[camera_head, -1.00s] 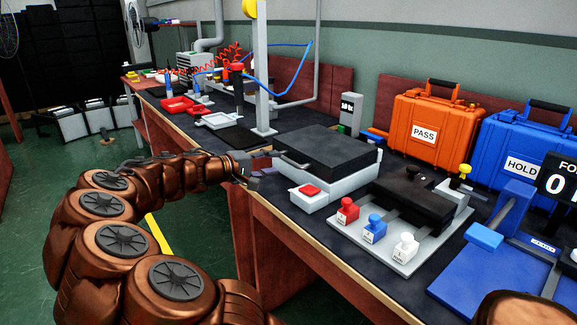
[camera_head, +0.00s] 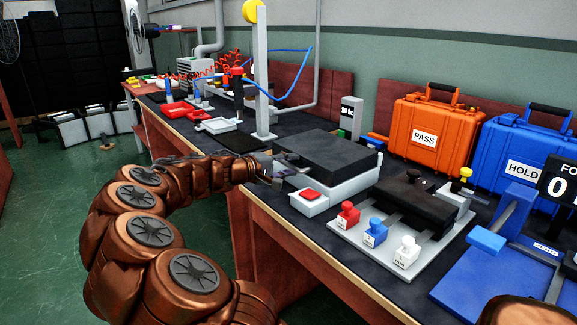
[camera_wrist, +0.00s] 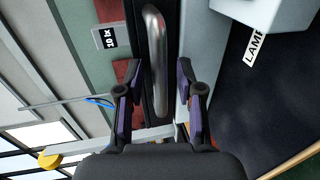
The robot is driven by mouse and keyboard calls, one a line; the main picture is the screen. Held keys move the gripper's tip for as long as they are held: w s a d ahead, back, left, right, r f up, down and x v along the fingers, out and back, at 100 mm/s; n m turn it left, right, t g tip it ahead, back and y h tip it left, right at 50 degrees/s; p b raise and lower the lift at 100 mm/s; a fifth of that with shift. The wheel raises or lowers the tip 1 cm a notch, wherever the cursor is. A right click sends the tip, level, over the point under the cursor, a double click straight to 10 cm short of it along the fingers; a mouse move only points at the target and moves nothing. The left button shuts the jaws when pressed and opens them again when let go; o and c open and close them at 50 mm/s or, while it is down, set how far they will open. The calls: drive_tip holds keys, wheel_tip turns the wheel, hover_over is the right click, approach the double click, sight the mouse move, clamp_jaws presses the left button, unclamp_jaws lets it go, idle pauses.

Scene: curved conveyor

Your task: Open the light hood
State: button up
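The light hood (camera_head: 327,154) is a black flat lid closed on a pale grey box (camera_head: 340,182) on the bench. Its metal handle bar sits on the lid's left side and is mostly hidden by my gripper in the head view. In the wrist view the silver handle (camera_wrist: 155,60) lies between my two dark fingers. My gripper (camera_head: 277,170) is at the handle, and its open fingers show in the wrist view (camera_wrist: 158,85). A gap shows on the right finger's side; contact cannot be told.
A white switch box with a red button (camera_head: 311,194) stands in front of the hood. A tray with red, blue and white stamps (camera_head: 375,232) is to the right. A grey post (camera_head: 262,80) stands behind left. Orange (camera_head: 432,130) and blue cases (camera_head: 520,155) stand at the back.

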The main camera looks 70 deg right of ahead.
clamp_jaws()
idle(0.5)
